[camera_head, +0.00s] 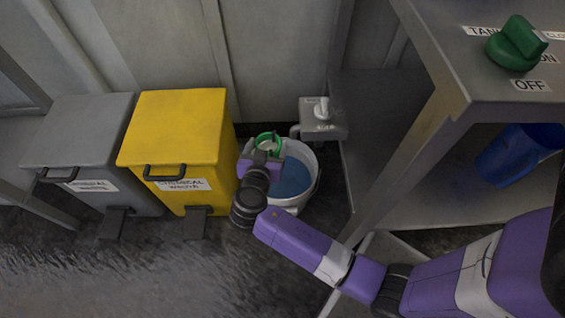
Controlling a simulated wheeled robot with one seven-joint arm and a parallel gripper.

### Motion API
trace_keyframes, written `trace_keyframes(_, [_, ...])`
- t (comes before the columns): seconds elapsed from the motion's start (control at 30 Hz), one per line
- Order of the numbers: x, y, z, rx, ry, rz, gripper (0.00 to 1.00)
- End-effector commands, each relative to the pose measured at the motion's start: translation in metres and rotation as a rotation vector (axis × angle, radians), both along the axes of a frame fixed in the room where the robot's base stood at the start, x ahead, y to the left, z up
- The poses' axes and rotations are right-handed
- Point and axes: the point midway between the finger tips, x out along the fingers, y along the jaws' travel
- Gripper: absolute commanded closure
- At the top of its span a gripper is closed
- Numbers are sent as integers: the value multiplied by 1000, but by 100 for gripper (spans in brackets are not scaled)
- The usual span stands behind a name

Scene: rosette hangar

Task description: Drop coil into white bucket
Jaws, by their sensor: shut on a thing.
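The white bucket (313,180) stands on the floor against the back wall, with blue liquid or a blue inside showing. My gripper (267,150) is over the bucket's left rear rim. It is shut on a green ring-shaped coil (276,140) with a pale centre. The coil appears above the bucket's opening, near its back left edge; its exact height cannot be told. My purple arm reaches in from the lower right and hides part of the bucket's left side.
A yellow chemical waste bin (182,125) stands just left of the bucket, with a grey bin (85,140) beyond it. A grey box with a white knob (322,108) sits behind the bucket. A metal table (490,85) with a green knob and a blue container (515,155) are at right.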

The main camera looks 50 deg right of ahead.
Motion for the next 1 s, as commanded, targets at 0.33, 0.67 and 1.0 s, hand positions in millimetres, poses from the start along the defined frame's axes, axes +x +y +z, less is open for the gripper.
trace_keyframes(0.33, [-34,-25,-26,0,1,-240,65])
trace_keyframes(0.67, [-35,-26,-49,0,0,-249,65])
trace_keyframes(1.0, [-35,-26,-83,-1,0,-248,65])
